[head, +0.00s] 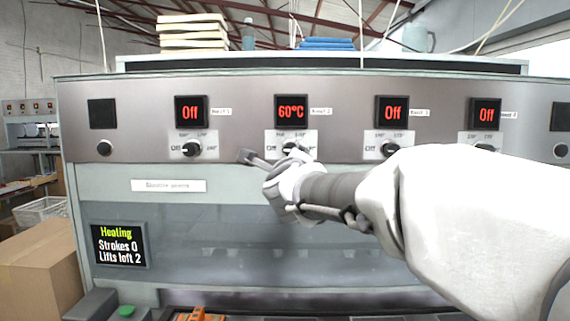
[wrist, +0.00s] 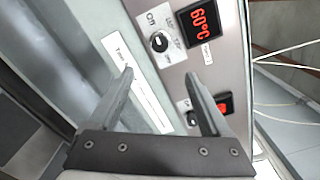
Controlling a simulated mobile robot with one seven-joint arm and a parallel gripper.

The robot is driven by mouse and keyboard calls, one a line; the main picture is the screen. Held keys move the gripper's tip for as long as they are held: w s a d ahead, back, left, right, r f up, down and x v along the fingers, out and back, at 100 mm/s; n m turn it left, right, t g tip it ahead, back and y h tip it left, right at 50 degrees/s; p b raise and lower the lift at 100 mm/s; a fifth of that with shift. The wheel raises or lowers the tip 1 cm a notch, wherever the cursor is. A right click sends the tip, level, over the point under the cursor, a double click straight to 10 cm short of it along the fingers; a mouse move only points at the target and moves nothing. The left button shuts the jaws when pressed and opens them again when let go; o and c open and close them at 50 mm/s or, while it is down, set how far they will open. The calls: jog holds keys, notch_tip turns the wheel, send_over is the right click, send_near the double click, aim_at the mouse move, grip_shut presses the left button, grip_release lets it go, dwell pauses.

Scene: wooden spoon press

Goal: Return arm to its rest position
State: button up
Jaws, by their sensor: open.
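My gripper (head: 268,157) is in front of the press's control panel, just below and left of the second dial (head: 291,147). In the wrist view, my gripper (wrist: 160,74) has its two fingers spread with nothing between them. The second dial also shows in the wrist view (wrist: 159,41), beyond the fingertips and apart from them. The display above it (head: 291,111) reads 60°C in red. My arm reaches in from the right and hides part of the panel's lower right.
The other lit displays, such as the left one (head: 191,111), read Off. A status screen (head: 119,246) reads Heating, Strokes 0, Lifts left 2. A green button (head: 126,311) sits at the lower left. A cardboard box (head: 40,268) stands left of the press.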

dwell(0.3)
jog(key=s+d+f+n+g, duration=0.4)
jog(key=s+f+n, duration=0.4)
jog(key=s, duration=0.3)
jog(key=s+d+f+n+g, duration=0.4)
jog(key=s+f+n, duration=0.4)
jog(key=s, duration=0.4)
jog(key=s+d+f+n+g, duration=0.4)
jog(key=s+f+n, duration=0.4)
jog(key=s, duration=0.3)
jog(key=shift+s+f+y, duration=0.3)
jog(key=shift+s+f, duration=0.1)
jog(key=shift+f, duration=0.25)
jog(key=c, duration=0.5)
jog(key=shift+d, duration=0.15)
